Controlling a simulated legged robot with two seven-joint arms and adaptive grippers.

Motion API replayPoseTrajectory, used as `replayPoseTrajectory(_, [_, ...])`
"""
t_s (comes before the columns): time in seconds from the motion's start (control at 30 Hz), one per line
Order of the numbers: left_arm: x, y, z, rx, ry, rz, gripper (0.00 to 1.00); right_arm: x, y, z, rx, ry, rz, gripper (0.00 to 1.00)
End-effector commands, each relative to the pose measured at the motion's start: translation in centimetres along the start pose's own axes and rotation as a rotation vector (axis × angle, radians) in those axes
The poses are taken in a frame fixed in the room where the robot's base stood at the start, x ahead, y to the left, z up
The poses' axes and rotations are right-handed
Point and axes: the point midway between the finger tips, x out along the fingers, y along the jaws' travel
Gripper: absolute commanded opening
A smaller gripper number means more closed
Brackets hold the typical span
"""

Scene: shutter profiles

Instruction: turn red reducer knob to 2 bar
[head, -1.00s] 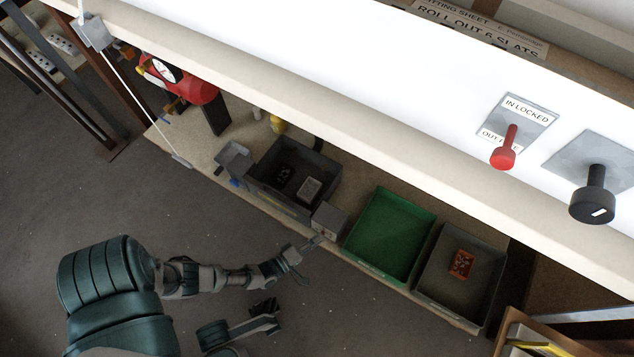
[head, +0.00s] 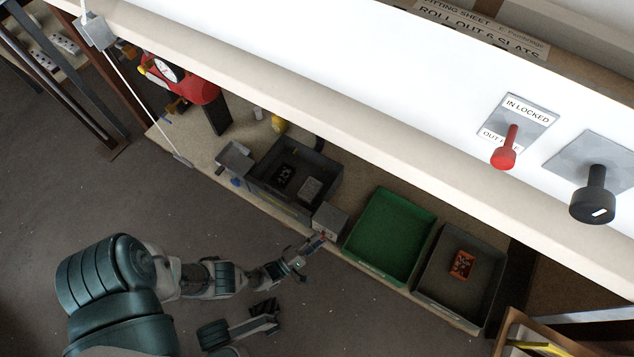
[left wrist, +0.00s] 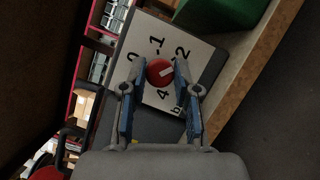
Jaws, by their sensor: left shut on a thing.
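The red reducer knob (left wrist: 157,72) sits on a white dial plate (left wrist: 148,48) marked 0, 1, 2 and 4 in the left wrist view. Its white pointer mark points to the right, roughly to the side of the 2. My left gripper (left wrist: 160,66) has one finger on each side of the knob and is shut on it. In the head view my left gripper (head: 311,245) is at the front of the small grey box (head: 331,217), where the knob is very small. A dark part of my other arm shows lower down; its fingers are unclear.
A green tray (head: 353,256) is close to the right of the box, then a grey tray (head: 421,285) holding an orange item. A dark grey bin (head: 326,171) is on the left. A white panel (head: 400,95) with red and black handles overhangs the bench.

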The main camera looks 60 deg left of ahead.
Motion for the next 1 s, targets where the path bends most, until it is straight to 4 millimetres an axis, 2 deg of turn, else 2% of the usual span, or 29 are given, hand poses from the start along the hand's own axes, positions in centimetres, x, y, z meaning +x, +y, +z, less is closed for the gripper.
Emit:
replayPoseTrajectory(0.03, [-0.4, -0.3, -0.6, 0.003, 0.011, -0.012, 0.0, -0.1, 0.0, 0.1, 0.0, -0.002, 0.001, 0.4])
replayPoseTrajectory(0.37, [-0.5, -0.3, -0.7, 0.003, 0.013, -0.015, 0.0, -0.1, 0.0, 0.1, 0.0, -0.003, 0.001, 0.4])
replayPoseTrajectory(0.4, [-0.5, -0.3, -0.7, 0.003, 0.013, -0.015, 0.38, -0.1, 0.0, 0.1, 0.0, -0.003, 0.001, 0.4])
replayPoseTrajectory(0.47, [-0.5, -0.3, -0.6, 0.003, 0.012, -0.014, 0.53, -0.1, 0.0, 0.1, 0.0, -0.003, 0.001, 0.4])
replayPoseTrajectory(0.5, [-0.4, -0.3, -0.5, 0.002, 0.011, -0.012, 0.55, -0.1, 0.0, 0.1, 0.0, -0.003, 0.001, 0.4])
replayPoseTrajectory(0.8, [-0.4, -0.1, -0.2, 0.0, 0.005, -0.005, 0.55, 0.0, -0.1, -0.1, 0.0, -0.001, -0.004, 0.4])
replayPoseTrajectory(0.87, [-0.9, -0.2, -0.2, 0.0, 0.005, -0.006, 0.55, 0.0, -0.1, -0.2, 0.0, 0.001, -0.004, 0.4])
replayPoseTrajectory(1.0, [-3.2, -0.2, -0.4, -0.001, 0.008, -0.009, 0.55, 0.0, -0.1, -0.3, 0.0, 0.002, -0.003, 0.4])
